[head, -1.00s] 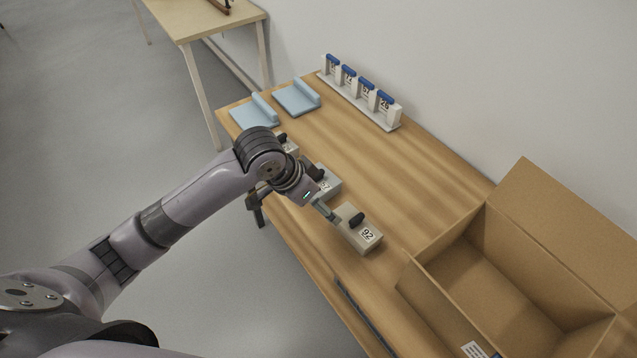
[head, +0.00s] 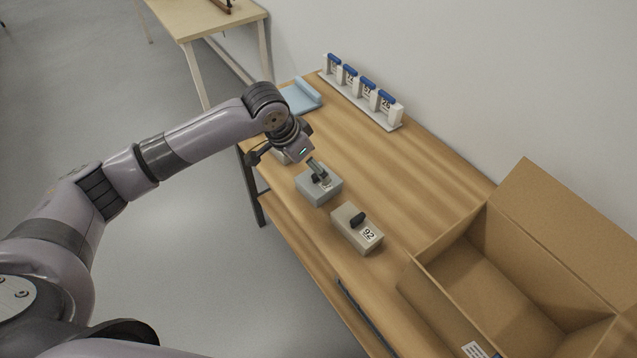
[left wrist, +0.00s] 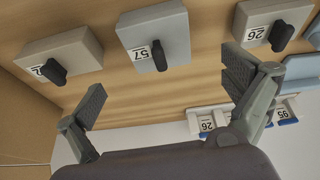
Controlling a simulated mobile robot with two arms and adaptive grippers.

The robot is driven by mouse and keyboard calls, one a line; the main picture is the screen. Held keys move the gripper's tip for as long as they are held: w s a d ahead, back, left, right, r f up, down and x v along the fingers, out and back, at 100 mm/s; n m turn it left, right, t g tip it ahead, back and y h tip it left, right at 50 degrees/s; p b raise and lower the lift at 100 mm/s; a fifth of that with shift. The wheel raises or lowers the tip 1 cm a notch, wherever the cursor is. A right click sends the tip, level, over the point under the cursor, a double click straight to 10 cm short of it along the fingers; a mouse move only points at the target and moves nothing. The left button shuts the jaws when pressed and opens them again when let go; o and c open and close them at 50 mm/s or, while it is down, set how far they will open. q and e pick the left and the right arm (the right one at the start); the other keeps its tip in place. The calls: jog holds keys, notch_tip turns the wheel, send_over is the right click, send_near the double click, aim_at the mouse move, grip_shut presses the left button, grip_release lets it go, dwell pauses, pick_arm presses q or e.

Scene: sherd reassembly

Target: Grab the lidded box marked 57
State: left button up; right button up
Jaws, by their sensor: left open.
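The lidded box marked 57 (left wrist: 155,40) is grey with a black handle on its lid and a white label. It stands upright in the middle of the left wrist view, between two similar boxes. In the head view the grey box (head: 313,194) is partly covered by my left gripper (head: 317,170), and its number cannot be read there. My left gripper is open and empty, its fingers (left wrist: 163,82) spread apart in the left wrist view with the box beyond them. I cannot tell whether a finger touches it. My right gripper is not in view.
A beige box marked 92 (head: 356,231) stands nearer, and a box marked 26 (left wrist: 268,24) on the other side. An open cardboard box (head: 440,318) fills the right front. A rack with blue-topped pieces (head: 362,92) lines the wall. The middle of the table is clear.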

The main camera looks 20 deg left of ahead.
aim_at(319, 181)
pick_arm(q)
jog(key=x, duration=0.8)
jog(key=shift+d, duration=0.15)
jog(key=shift+r, duration=0.15)
jog(key=c, duration=1.3)
